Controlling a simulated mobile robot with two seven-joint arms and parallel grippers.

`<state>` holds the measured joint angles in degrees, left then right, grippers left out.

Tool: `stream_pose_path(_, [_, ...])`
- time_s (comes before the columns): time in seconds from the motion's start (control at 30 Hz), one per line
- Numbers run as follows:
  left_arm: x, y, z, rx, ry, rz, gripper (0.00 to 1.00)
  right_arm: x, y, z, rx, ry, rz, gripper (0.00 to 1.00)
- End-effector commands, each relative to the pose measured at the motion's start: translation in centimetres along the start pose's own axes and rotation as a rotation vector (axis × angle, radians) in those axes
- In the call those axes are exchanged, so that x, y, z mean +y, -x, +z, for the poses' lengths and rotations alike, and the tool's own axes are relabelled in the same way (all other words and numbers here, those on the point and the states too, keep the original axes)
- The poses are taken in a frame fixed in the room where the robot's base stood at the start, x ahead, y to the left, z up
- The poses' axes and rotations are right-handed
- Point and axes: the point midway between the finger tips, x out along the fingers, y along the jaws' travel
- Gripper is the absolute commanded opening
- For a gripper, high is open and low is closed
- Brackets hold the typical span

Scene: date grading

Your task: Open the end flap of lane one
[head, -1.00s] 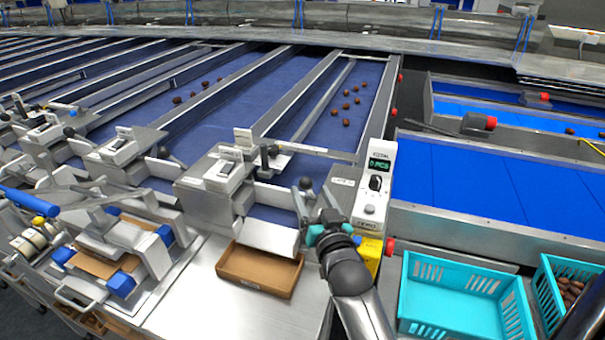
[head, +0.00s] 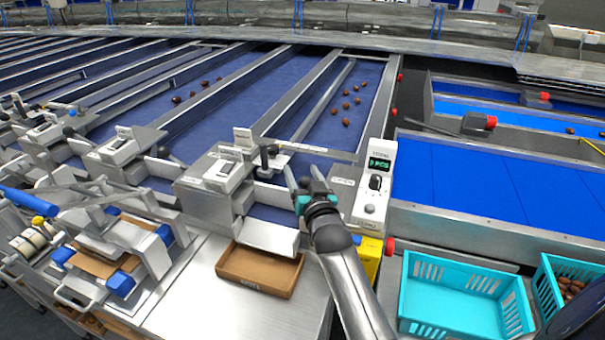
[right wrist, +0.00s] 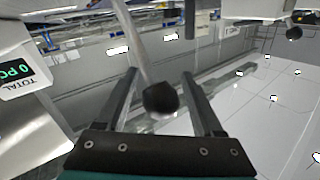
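My right gripper (head: 305,180) is at the front end of the rightmost dark-blue lane, just left of the counter box. In the right wrist view its two fingers (right wrist: 158,85) are apart. A round black knob on a pale rod (right wrist: 160,98) sits between them, with a gap on each side. In the head view the gripper hides this knob. A pale metal chute plate (head: 268,237) slopes down from the lane end. Whether the lane's end flap is open or shut is unclear. My left gripper is not in view.
A shallow cardboard box (head: 258,272) stands below the chute plate. The counter box (head: 376,180) reads 0 PCS. Several dates lie on the lane belt (head: 325,140). A turquoise crate (head: 460,335) stands at the lower right. Bare steel table (head: 195,295) lies left of the cardboard box.

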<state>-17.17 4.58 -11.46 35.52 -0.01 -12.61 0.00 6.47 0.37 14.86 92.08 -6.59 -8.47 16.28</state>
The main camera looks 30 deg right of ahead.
Motion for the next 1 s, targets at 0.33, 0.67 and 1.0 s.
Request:
stream_pose_path(0.33, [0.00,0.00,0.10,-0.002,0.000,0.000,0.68,0.00,0.03,0.00,0.000,0.000,0.000,0.28])
stream_pose_path(0.67, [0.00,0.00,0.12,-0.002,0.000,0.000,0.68,0.00,0.03,0.01,0.000,0.000,0.000,0.00])
stream_pose_path(1.0, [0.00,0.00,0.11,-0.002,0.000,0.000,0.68,-0.01,0.03,0.02,-0.001,0.000,0.000,0.00])
